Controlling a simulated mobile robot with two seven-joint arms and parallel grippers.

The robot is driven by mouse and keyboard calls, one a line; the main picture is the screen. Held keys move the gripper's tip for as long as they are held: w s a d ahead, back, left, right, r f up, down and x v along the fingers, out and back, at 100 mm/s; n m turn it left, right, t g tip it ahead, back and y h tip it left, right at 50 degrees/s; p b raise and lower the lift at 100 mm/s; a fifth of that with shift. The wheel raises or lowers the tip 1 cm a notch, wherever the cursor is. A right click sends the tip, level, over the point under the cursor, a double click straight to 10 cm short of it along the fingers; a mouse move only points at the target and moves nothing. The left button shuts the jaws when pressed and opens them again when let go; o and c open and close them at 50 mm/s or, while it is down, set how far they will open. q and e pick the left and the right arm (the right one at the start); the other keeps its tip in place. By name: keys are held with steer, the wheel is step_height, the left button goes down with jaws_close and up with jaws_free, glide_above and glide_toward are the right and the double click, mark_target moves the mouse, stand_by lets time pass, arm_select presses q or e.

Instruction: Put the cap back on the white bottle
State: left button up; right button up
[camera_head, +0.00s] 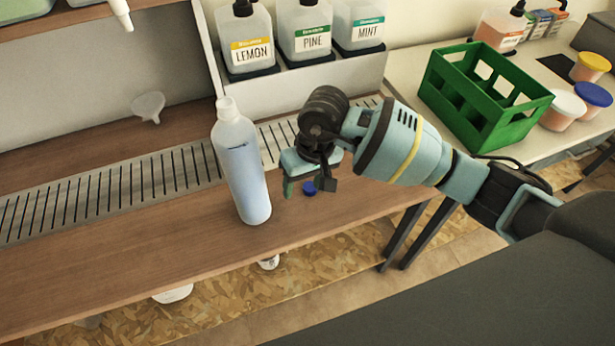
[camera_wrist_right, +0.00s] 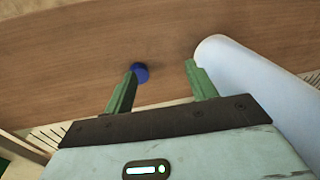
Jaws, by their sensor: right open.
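The white bottle (camera_head: 241,170) stands upright on the wooden counter, with no cap on its neck. It also shows at the right of the right wrist view (camera_wrist_right: 262,90). The blue cap (camera_head: 309,188) lies on the counter to the right of the bottle. It shows near the tip of one green finger in the right wrist view (camera_wrist_right: 141,73). My right gripper (camera_head: 309,186) is open, with its fingers pointing down by the cap. Whether the fingers touch the cap I cannot tell. My left gripper is not in view.
A slotted metal drain strip (camera_head: 110,190) runs along the counter behind the bottle. A clear funnel (camera_head: 148,106) lies at the back. Labelled jugs (camera_head: 305,35) stand on a raised shelf. A green crate (camera_head: 482,98) and tubs (camera_head: 562,110) are on the right table. The counter's left front is clear.

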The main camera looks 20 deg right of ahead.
mark_target(310, 186)
steer(key=shift+n+t+h, duration=0.4)
steer(key=shift+h, duration=0.5)
steer(key=w+d+r, duration=0.2)
steer(key=d, duration=0.1)
steer(key=shift+w, duration=0.3)
steer(key=shift+s, duration=0.1)
steer(key=shift+f, duration=0.1)
steer(key=shift+w+a+f, duration=0.1)
steer(key=shift+w+f, duration=0.1)
steer(key=shift+f, duration=0.9)
steer(key=shift+w+a+f, duration=0.1)
steer(key=shift+w+f, duration=0.05)
steer(key=shift+f, duration=1.2)
steer(key=shift+w+f, duration=0.1)
steer(key=shift+f, duration=1.2)
